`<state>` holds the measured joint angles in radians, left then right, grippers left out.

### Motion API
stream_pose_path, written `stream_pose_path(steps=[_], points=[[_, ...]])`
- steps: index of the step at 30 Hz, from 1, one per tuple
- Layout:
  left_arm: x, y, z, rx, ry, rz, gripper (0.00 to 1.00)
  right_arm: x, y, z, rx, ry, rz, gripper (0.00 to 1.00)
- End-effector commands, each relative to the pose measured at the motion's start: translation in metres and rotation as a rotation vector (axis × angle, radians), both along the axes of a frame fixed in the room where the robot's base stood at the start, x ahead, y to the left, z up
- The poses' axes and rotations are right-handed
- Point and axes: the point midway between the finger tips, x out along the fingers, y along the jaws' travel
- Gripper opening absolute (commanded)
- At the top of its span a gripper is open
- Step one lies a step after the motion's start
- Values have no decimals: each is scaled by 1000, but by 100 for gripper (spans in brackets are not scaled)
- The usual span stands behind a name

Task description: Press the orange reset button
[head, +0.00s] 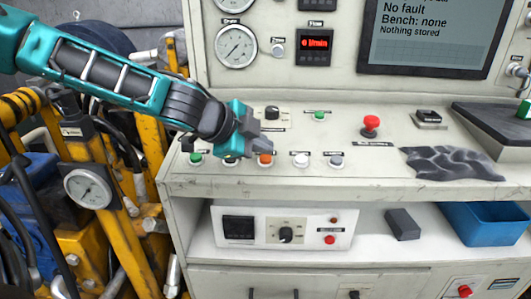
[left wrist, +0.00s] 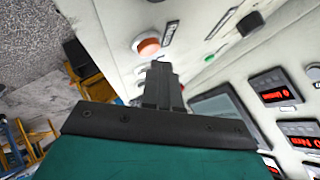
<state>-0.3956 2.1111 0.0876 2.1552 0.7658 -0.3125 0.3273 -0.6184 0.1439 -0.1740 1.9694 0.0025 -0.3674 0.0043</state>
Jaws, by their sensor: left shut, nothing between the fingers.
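The orange button (head: 265,159) sits in the front row of the sloped control panel (head: 400,185), with a dark label above it. My left gripper (head: 262,144) is shut and empty, just above and behind the orange button in the head view. In the left wrist view the orange button (left wrist: 149,47) shows just past the tips of the shut fingers (left wrist: 160,72). I cannot tell whether the tips touch it; a small gap seems to show. My right gripper is in neither view.
A green button (head: 196,159), a white button (head: 301,160) and a grey button (head: 336,160) share the row. A red mushroom button (head: 370,124) and a crumpled dark cloth (head: 450,163) lie to the right. The screen (head: 430,45) reads "No fault", "Bench: none", "Nothing stored".

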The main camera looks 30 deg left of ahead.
Motion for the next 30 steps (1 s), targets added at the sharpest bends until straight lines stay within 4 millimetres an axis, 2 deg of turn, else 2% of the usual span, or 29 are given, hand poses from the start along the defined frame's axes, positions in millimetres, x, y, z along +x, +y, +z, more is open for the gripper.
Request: stream_pose_path(steps=[1,13,27,30], points=[[0,0,4,0,0,0,0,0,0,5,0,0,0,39],[-1,-1,7,-1,-1,0,0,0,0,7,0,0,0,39],[-6,-4,52,-1,-2,-1,0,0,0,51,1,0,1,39],[-7,-4,55,-1,-1,0,0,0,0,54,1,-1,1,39]])
